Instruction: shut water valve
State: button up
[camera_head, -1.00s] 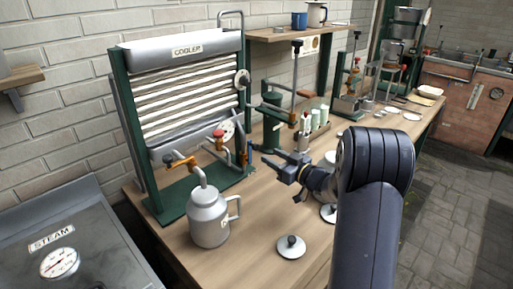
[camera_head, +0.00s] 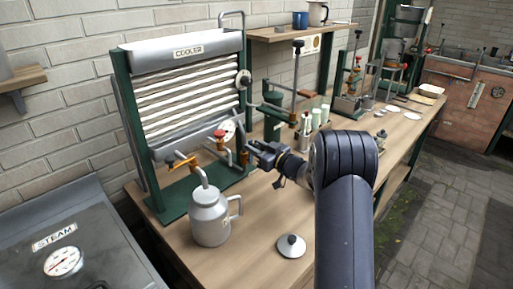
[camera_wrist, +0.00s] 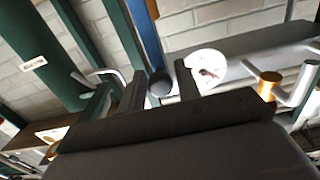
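The cooler (camera_head: 180,49) stands on the bench with a green frame and pale ribbed tubes. A blue bar-shaped handle (camera_wrist: 147,38) with a dark rounded end shows in the wrist view; I take it to be the water valve's lever. My gripper (camera_head: 258,150) is at the cooler's lower right corner. In the wrist view my gripper (camera_wrist: 161,72) is open, with the handle's end seen between its two fingers. I cannot tell whether they touch it. A red-topped valve (camera_head: 219,134) and a brass tap (camera_head: 180,164) sit left of my gripper.
A grey lidded can (camera_head: 208,217) stands under the brass tap. A white dial (camera_wrist: 205,68) is close beside the handle. Pale cylinders (camera_head: 316,118) stand behind my gripper.

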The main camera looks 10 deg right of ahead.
grip_shut()
jog(key=shift+a, duration=0.1)
dwell(0.3)
jog(key=s+a+f+n+b, duration=0.4)
jog(key=a+f+n+b, duration=0.2)
jog(key=n+b, duration=1.2)
jog(key=shift+f+b, duration=0.7)
jog(key=shift+b, duration=2.5)
jog(key=shift+o, duration=1.3)
grip_release()
jog(key=shift+d, duration=0.1)
jog(key=p+v, duration=0.1)
jog(key=v, duration=0.9)
jog(key=shift+s+d, duration=0.2)
jog(key=shift+s, duration=0.2)
